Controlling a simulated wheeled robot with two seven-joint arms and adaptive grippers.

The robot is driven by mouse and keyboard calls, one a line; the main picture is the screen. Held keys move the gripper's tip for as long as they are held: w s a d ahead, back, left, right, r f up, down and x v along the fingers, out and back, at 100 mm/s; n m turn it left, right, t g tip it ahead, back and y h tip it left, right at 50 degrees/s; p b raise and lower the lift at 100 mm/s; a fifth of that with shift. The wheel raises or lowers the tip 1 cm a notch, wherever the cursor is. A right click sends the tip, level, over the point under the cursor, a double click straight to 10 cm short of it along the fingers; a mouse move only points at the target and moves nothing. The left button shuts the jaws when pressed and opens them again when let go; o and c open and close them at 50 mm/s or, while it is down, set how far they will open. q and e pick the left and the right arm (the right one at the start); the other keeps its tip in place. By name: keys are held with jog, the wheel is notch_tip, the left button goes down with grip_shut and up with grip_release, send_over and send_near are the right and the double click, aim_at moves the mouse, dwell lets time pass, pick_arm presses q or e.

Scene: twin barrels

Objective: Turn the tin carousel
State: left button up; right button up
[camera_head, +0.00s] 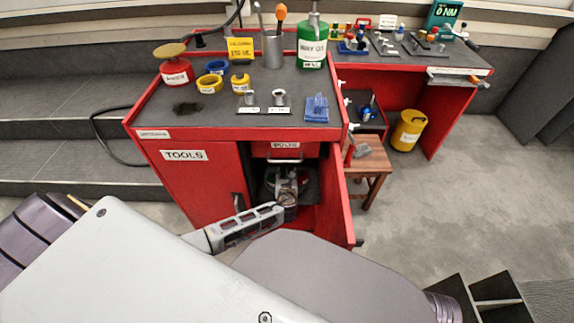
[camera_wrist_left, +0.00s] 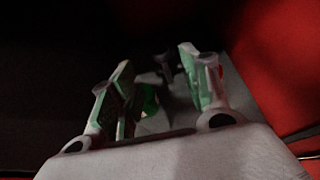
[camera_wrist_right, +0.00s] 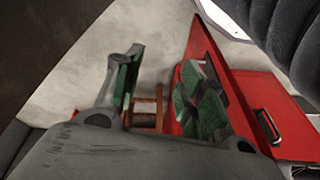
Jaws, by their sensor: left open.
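The tin carousel (camera_head: 269,182) stands in the dark open bay of the red cabinet, under the BOLTS drawer. Only bits of red and green tins show around my left gripper (camera_head: 287,190), which reaches into the bay and hides the rest. In the left wrist view, my left gripper (camera_wrist_left: 157,65) is open, with a green tin (camera_wrist_left: 149,99) partly visible behind its fingers. The view is dark, and I cannot tell whether it touches the carousel. My right gripper (camera_wrist_right: 163,85) is open in the right wrist view, close to a red panel. It cannot be made out in the head view.
The cabinet door (camera_head: 337,190) stands open at the right of the bay. A TOOLS door (camera_head: 190,185) is at its left. A wooden stool (camera_head: 372,164) and yellow bin (camera_head: 408,131) stand to the right. The worktop (camera_head: 220,110) holds tapes, a cup and a green bottle.

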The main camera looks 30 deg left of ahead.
aim_at(287, 164)
pick_arm(q)
jog(key=b+x, duration=0.2)
jog(key=x, duration=0.4)
jog(key=shift+f, duration=0.15)
jog(key=shift+b+x, duration=1.3)
jog(key=shift+x, duration=1.15)
pick_arm(e)
jog(key=shift+w+a+f+t+y, duration=0.2)
jog(key=shift+a+f+t+y, duration=0.15)
jog(key=shift+a+f, duration=0.3)
jog(key=shift+w+a+f+t+y, duration=0.15)
jog(key=shift+a+f+t+y, duration=0.1)
jog(key=shift+a+f+t, duration=0.3)
jog(key=shift+f, duration=0.1)
pick_arm(q)
grip_shut()
